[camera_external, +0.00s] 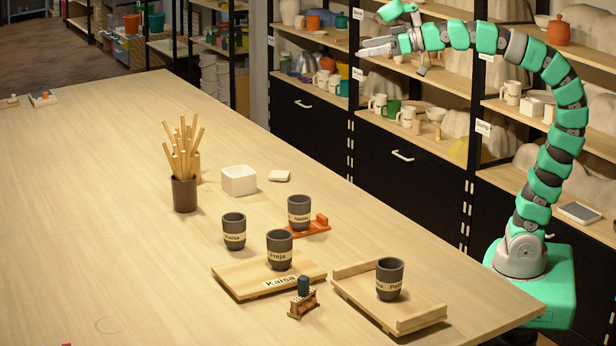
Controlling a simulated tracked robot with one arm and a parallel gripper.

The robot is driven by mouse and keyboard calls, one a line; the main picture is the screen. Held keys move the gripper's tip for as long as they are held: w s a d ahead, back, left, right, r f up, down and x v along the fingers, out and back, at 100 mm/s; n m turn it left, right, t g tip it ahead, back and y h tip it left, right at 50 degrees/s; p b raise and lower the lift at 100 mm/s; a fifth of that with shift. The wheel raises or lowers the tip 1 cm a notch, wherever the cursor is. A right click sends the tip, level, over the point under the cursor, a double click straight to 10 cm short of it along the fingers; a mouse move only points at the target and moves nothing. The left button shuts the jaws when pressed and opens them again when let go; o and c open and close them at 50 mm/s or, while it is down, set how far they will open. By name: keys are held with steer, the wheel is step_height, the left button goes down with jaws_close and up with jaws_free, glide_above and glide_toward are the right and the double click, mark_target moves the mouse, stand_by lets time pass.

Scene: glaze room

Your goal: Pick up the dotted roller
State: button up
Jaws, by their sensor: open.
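I cannot make out for certain which thing is the dotted roller. A small dark teal cylinder (304,284) stands upright on a little brown wooden stand (302,305) at the front of the table, and it may be the roller. Any dots on it are too small to tell. The stand is just in front of a wooden board (232,275) labelled Kaisa. My gripper (382,30) is open and empty. It is high up at the top of the picture, in front of the shelves and far from the small cylinder.
Another cup (389,280) stands on a rimmed wooden tray (425,322) at right. Two dark cups (234,232) (299,214) stand behind, one by a red-orange piece (321,221). A stick holder (184,195) is farther left. The table's left is mostly clear.

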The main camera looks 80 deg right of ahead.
steer(key=d+r+m+h, duration=0.1)
steer(key=d+r, duration=0.2)
steer(key=d, duration=0.2)
steer(key=shift+s+d+r+h+p, duration=0.2)
steer(key=shift+r+h+p, duration=0.1)
steer(key=shift+h, duration=0.1)
steer(key=c, duration=1.2)
steer(key=shift+c, duration=0.2)
steer(key=shift+a, duration=0.1)
